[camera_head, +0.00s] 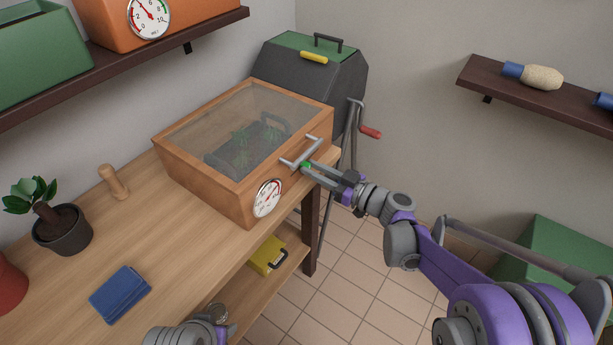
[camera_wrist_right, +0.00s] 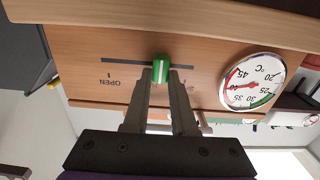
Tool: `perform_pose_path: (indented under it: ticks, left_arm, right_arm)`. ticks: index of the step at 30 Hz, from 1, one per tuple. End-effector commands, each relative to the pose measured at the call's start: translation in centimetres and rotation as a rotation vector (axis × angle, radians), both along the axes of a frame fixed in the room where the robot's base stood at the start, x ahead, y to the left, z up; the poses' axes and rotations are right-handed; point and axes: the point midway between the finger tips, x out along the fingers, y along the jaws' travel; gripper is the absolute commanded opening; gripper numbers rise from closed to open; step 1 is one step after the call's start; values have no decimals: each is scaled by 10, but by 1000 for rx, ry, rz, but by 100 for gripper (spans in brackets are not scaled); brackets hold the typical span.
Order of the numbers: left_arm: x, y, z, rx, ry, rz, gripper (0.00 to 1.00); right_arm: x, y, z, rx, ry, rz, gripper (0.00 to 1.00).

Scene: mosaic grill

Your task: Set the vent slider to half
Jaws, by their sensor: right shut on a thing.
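The vent slider is a small green knob (camera_wrist_right: 161,66) in a dark straight slot (camera_wrist_right: 125,61) on the front of a wooden glass-topped box (camera_head: 205,190). My right gripper (camera_head: 308,166) is shut on the knob, with a fingertip on each side of it in the right wrist view. That view is upside down. The word OPEN and a tick mark show near the slot's left end there. The knob stands away from that end, somewhat past the visible slot's middle. Markings on the other side are partly hidden by a finger. My left gripper is not in view.
A round dial (camera_head: 267,198) sits beside the slider, and a metal bar handle (camera_head: 301,153) is just above my right gripper. A dark grill (camera_head: 345,85) with a red-handled crank stands behind. A plant pot (camera_head: 63,231), wooden peg (camera_head: 113,182) and blue cloth (camera_head: 120,293) rest on the bench.

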Motion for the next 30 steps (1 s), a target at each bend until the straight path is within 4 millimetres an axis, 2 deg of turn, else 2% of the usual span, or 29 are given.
perform_pose_path:
  ticks: [3,12,13,18,26,30]
  left_arm:
    - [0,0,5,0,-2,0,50]
    - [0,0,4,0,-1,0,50]
    - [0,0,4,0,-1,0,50]
    - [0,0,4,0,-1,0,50]
    - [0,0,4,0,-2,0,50]
    - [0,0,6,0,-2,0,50]
  right_arm:
    - [12,-9,1,1,1,-1,0]
    - [13,-10,0,1,1,2,0]
    - [13,-10,0,1,1,2,27]
    - [13,-10,0,1,1,2,55]
    - [13,-10,0,1,1,2,55]
    - [8,-19,0,1,1,-1,55]
